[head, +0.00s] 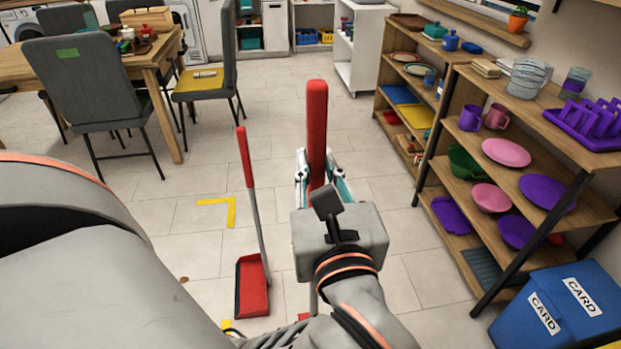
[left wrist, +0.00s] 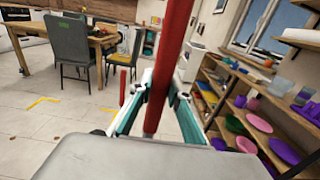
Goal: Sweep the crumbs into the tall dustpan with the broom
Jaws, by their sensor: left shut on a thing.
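My left gripper (head: 318,175) is shut on the red handle of the broom (head: 317,120) and holds it roughly upright. In the left wrist view the handle (left wrist: 155,105) passes between the fingers (left wrist: 150,105). The broom's lower end is mostly hidden behind my wrist. The tall dustpan (head: 252,287) stands on the floor just left of the broom, its red-topped long handle (head: 245,158) leaning slightly left. A small brown crumb (head: 184,280) lies on the floor left of the pan; other crumbs are hard to make out. My right gripper is not in view.
Yellow corner tape (head: 232,207) marks the floor. A loaded shelf unit (head: 480,215) and a blue CARD bin (head: 555,310) stand close on the right. A table (head: 165,60) with grey chairs (head: 95,80) is at the far left. Tiled floor between is clear.

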